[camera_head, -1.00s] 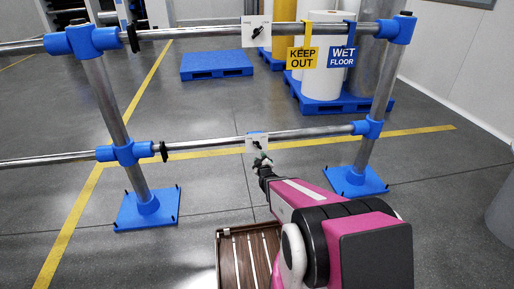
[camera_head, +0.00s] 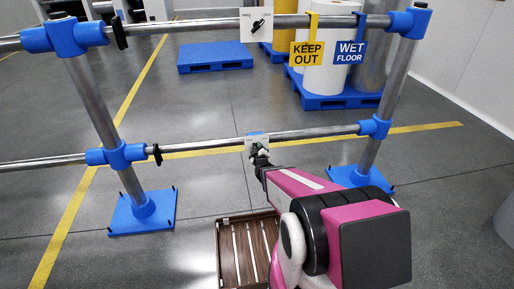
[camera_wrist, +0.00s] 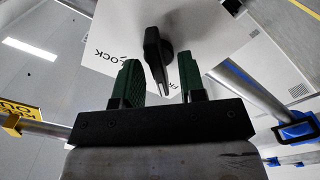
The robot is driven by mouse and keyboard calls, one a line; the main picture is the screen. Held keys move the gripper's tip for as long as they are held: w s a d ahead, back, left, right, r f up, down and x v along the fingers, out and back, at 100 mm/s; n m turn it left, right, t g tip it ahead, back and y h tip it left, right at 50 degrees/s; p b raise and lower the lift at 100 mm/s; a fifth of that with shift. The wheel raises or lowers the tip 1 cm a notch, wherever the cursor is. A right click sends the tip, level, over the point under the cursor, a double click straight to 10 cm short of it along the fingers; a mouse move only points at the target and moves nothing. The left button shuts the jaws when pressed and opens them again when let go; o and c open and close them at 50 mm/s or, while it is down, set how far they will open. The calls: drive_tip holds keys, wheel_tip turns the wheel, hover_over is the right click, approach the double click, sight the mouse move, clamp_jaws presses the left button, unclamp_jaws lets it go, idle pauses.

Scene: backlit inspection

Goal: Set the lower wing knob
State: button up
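The lower wing knob (camera_wrist: 156,55) is black and stands on a white plate (camera_wrist: 100,30) in the wrist view, its wing pointing roughly up and down the picture, slightly tilted. "LOCK" is printed left of it; another label is partly hidden. In the head view the lower plate (camera_head: 256,140) sits on the lower rail, and my gripper (camera_head: 259,153) covers most of its knob. My gripper (camera_wrist: 160,62) is open, with one green finger on each side of the wing. Gaps show between the wing and both fingers.
A second plate with a black knob (camera_head: 257,26) sits on the upper rail. Yellow "KEEP OUT" (camera_head: 307,47) and blue "WET FLOOR" (camera_head: 350,51) signs hang to its right. A brown slatted crate (camera_head: 235,218) stands on the floor below my arm. Blue post bases (camera_head: 143,212) flank it.

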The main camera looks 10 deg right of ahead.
clamp_jaws()
drive_tip(key=m, duration=0.4)
drive_tip(key=shift+d+m, duration=0.1)
drive_tip(key=shift+m, duration=0.3)
drive_tip(key=m, duration=0.4)
drive_tip(key=shift+d+m, duration=0.15)
drive_tip(key=shift+m, duration=0.15)
drive_tip(key=m, duration=0.4)
drive_tip(key=shift+d+m, duration=0.1)
drive_tip(key=shift+m, duration=2.1)
drive_tip(key=shift+d, duration=0.1)
